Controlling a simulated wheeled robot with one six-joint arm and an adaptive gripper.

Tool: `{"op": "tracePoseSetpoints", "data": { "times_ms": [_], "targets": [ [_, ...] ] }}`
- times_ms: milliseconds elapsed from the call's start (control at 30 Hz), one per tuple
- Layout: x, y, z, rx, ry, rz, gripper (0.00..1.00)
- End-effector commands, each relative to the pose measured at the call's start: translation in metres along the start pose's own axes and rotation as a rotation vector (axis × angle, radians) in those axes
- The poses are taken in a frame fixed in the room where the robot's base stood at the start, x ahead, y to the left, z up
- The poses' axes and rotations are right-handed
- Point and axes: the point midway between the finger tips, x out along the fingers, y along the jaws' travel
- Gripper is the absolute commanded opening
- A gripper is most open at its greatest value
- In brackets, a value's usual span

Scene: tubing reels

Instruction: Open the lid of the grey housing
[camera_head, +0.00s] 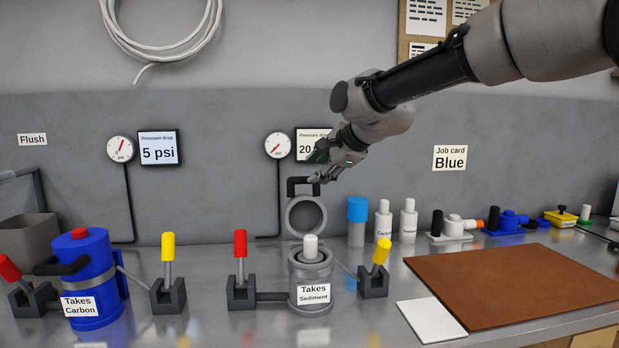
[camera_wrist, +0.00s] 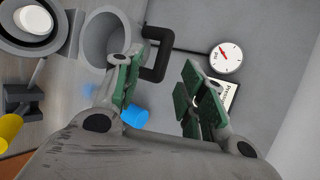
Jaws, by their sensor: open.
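The grey housing (camera_head: 298,268) stands on the bench with a "Takes Sediment" label (camera_head: 314,294) on its front. Its mouth is uncovered and a white-topped cartridge (camera_head: 310,246) shows inside. The round grey lid (camera_head: 289,217) stands upright behind the mouth, with its black handle (camera_head: 292,187) at the top. In the wrist view, the lid (camera_wrist: 92,40) and the black handle (camera_wrist: 163,58) lie just beyond the fingers. My gripper (camera_head: 322,177) is open beside the handle. Its green-padded fingers (camera_wrist: 160,76) are spread, with no object held between them.
A red-handled valve (camera_head: 240,262) and a yellow-handled valve (camera_head: 376,268) flank the housing. A blue housing (camera_head: 92,262) stands at left. A blue-capped bottle (camera_head: 357,225) and white bottles (camera_head: 384,222) stand to the right. The brown mat (camera_head: 490,285) is bare.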

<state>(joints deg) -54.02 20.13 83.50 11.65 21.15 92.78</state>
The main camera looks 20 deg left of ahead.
Motion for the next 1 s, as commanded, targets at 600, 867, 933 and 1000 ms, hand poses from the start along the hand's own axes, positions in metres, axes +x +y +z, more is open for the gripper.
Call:
{"op": "tracePoseSetpoints", "data": {
  "times_ms": [600, 867, 933, 1000],
  "targets": [
    [-0.032, 0.001, 0.000, 0.000, 0.000, 0.002, 0.41],
    [-0.032, 0.005, 0.000, -0.130, 0.000, 0.021, 0.41],
    [-0.030, 0.023, -0.004, -0.293, -0.001, 0.079, 0.41],
    [-0.026, 0.075, -0.016, -0.504, -0.015, 0.212, 0.41]
  ]
}}
